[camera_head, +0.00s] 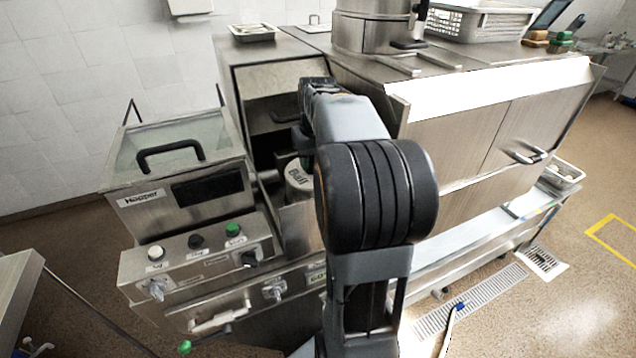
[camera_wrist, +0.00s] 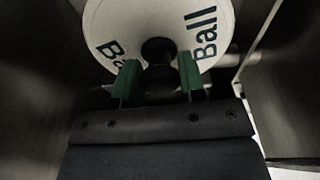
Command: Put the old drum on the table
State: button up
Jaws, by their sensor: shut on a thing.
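A white drum face with "Ball" lettering (camera_wrist: 110,22) and a black central knob (camera_wrist: 158,52) fills the top of the wrist view. In the head view the white "Ball" drum (camera_head: 297,176) is inside the machine's recess, partly hidden by my arm. My gripper (camera_wrist: 157,80) has its green fingers on either side of the knob and is shut on it. In the head view the gripper is mostly hidden behind my arm. I cannot tell whether the drum is still seated. A bare metal surface (camera_head: 14,290) shows at the left edge; I cannot tell if it is the table.
The hopper (camera_head: 180,185) with a black handle stands left of the recess. The control panel (camera_head: 200,258) with knobs and buttons is in front of it. A large steel cabinet (camera_head: 490,125) closes the right side. Dark walls flank the gripper closely in the wrist view.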

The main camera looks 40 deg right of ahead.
jog(key=shift+c, duration=0.5)
jog(key=shift+r, duration=0.1)
jog(key=shift+r, duration=0.15)
jog(key=shift+r+p, duration=2)
jog(key=shift+r, duration=0.1)
jog(key=shift+r+p, duration=0.35)
jog(key=shift+r, duration=0.1)
notch_tip(320, 180, up, 12)
jog(key=s+p, duration=0.2)
jog(key=p, duration=0.5)
jog(key=shift+s+a+f+p, duration=0.25)
jog(key=shift+s+a+p, duration=0.1)
jog(key=shift+s, duration=0.05)
